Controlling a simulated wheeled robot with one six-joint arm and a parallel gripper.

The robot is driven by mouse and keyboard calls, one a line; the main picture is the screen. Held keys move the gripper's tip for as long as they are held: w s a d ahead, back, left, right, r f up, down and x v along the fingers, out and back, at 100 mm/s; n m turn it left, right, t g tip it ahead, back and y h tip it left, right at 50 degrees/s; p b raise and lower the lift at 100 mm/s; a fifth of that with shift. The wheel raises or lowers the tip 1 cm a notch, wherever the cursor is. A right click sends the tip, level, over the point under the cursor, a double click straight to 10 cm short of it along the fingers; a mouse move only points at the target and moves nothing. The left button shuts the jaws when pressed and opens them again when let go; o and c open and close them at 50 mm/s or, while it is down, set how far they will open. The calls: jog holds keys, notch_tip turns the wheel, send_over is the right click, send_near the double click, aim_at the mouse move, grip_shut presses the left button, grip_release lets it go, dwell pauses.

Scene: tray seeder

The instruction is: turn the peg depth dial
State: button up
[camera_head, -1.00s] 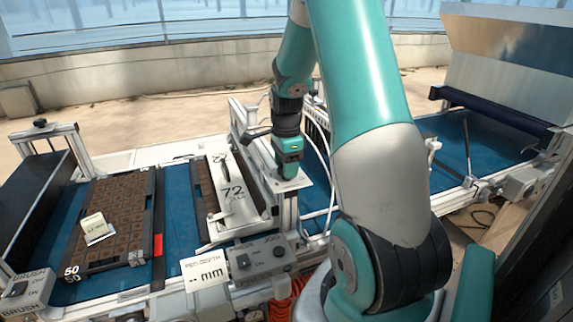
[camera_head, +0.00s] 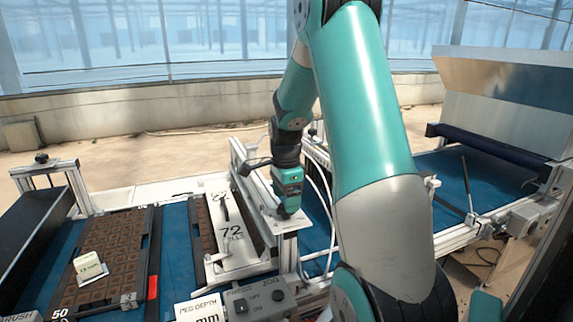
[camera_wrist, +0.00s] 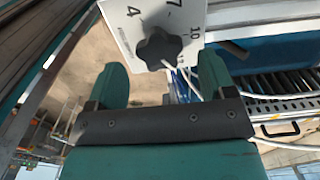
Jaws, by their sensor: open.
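The peg depth dial is a black lobed knob (camera_wrist: 160,47) on a white plate (camera_wrist: 128,22) marked with the numbers 4, 7 and 10 in the wrist view. My gripper (camera_wrist: 164,72) is open, and its two green fingers point toward the knob. The knob shows just beyond the fingertips, between their lines; I cannot tell how far off it is. In the head view my gripper (camera_head: 287,212) points down at the plate on top of the machine frame, and the knob shows dark beneath it.
A white panel marked 72 (camera_head: 230,240) lies left of the frame. A grey switch box (camera_head: 257,300) and a PEG DEPTH display (camera_head: 203,310) are in front. A brown cell tray (camera_head: 112,250) sits on the blue belt at left. A thin white cable (camera_wrist: 185,75) runs near the knob.

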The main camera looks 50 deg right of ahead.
notch_tip(320, 180, up, 15)
jog(key=b, duration=0.2)
dwell(0.6)
jog(key=s+a+f+n+t+y+b, duration=0.1)
jog(key=a+f+n, duration=0.1)
jog(key=a+n, duration=0.8)
jog(key=s+a+f+n+b, duration=0.15)
jog(key=a+n, duration=0.55)
jog(key=a, duration=0.7)
jog(key=s+a+f+n+g+y, duration=0.1)
jog(key=s+a+f+n+y, duration=0.2)
jog(key=s+a+n, duration=1)
jog(key=shift+a+f+n, duration=0.8)
jog(key=shift+f, duration=0.1)
